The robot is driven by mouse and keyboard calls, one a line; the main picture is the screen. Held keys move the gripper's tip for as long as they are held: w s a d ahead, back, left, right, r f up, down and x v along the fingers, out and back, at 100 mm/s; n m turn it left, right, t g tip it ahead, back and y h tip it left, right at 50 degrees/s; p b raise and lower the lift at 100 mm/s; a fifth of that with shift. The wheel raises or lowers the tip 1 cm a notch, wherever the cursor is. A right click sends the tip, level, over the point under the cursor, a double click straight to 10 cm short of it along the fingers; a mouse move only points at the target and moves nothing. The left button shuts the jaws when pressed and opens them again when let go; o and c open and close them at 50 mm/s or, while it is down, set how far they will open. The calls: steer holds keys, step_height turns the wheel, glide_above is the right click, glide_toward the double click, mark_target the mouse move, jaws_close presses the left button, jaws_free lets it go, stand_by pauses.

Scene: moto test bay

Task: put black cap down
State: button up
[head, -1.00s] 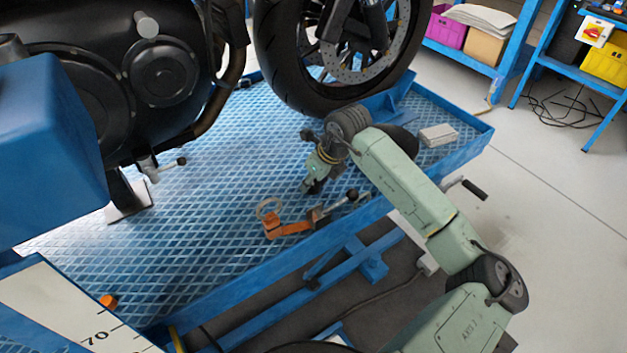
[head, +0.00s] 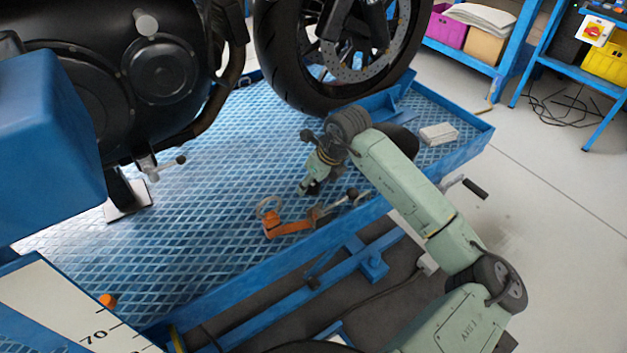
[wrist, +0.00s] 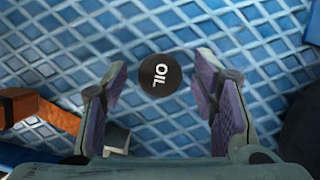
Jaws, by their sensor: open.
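My gripper (wrist: 160,95) is open, with a purple-padded finger on each side of the cap. There are gaps between the cap and both fingers. In the head view my gripper (head: 309,188) points down close to the platform, and I cannot make out the cap clearly there.
An orange tool with a ring end (head: 285,228) lies just in front of my gripper. A motorcycle wheel (head: 285,70) stands behind. A whitish block (head: 438,134) lies at the platform's right. The platform's left middle is clear.

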steer(key=v, duration=1.2)
steer(key=shift+r, duration=0.15)
